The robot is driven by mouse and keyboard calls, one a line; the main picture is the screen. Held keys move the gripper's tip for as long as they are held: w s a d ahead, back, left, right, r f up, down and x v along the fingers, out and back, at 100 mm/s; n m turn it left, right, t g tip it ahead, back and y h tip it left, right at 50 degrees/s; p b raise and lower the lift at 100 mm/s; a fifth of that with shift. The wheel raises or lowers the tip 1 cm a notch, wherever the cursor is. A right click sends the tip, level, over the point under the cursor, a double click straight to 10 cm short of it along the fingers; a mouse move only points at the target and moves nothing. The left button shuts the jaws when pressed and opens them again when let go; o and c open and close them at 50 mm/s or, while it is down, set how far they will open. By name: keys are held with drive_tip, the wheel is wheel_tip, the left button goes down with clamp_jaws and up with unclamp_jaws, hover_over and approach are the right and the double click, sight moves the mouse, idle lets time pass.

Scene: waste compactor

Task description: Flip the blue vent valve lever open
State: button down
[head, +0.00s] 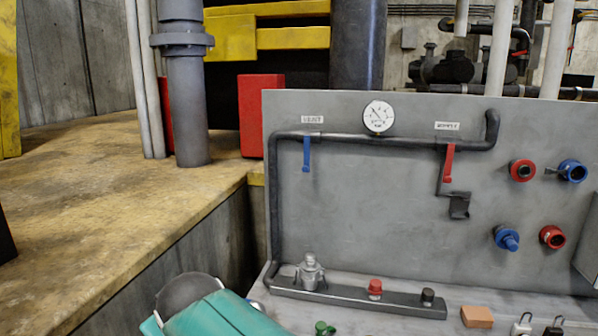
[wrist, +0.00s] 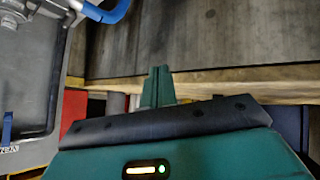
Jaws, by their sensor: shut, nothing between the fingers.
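The blue vent lever (head: 307,153) hangs straight down from the dark pipe on the grey panel, under a small white label, in the head view. Part of it also shows at the left edge of the wrist view (wrist: 7,127), which looks upside down. My gripper (wrist: 158,72) shows in the wrist view with its two green fingers together and nothing between them. It is apart from the lever, off to its side, over the gap by the wooden ledge. In the head view only teal and grey parts of my arm show at the bottom; the fingertips are not seen there.
A red lever (head: 449,162) hangs to the right of the round gauge (head: 379,117). Red and blue knobs sit on the panel's right side. The pipe (head: 274,205) runs down the panel's left edge. A grey column (head: 187,110) and red block (head: 261,115) stand behind left.

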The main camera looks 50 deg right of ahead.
sight(306, 155)
drive_tip(key=w+d+r+n+t+h, duration=0.1)
drive_tip(key=w+d+r+t+h, duration=0.2)
drive_tip(key=d, duration=0.7)
drive_tip(key=w+d+r+t+h, duration=0.15)
drive_tip(key=w+d+r, duration=0.3)
drive_tip(key=d, duration=0.55)
drive_tip(key=s+d+r+n+t+h, duration=0.1)
drive_tip(key=d+n+h, duration=0.1)
drive_tip(key=d, duration=0.8)
drive_tip(key=s+d+r+n+t+h, duration=0.1)
drive_tip(key=d+r+n+t+h, duration=0.1)
drive_tip(key=d, duration=0.8)
drive_tip(key=shift+s+d+r+n+h, duration=0.15)
drive_tip(key=shift+s+r+n+h, duration=0.15)
drive_tip(key=shift+h, duration=0.35)
drive_tip(key=shift+w, duration=0.1)
drive_tip(key=w+d, duration=0.5)
drive_tip(key=d, duration=0.3)
drive_tip(key=shift+r, duration=0.3)
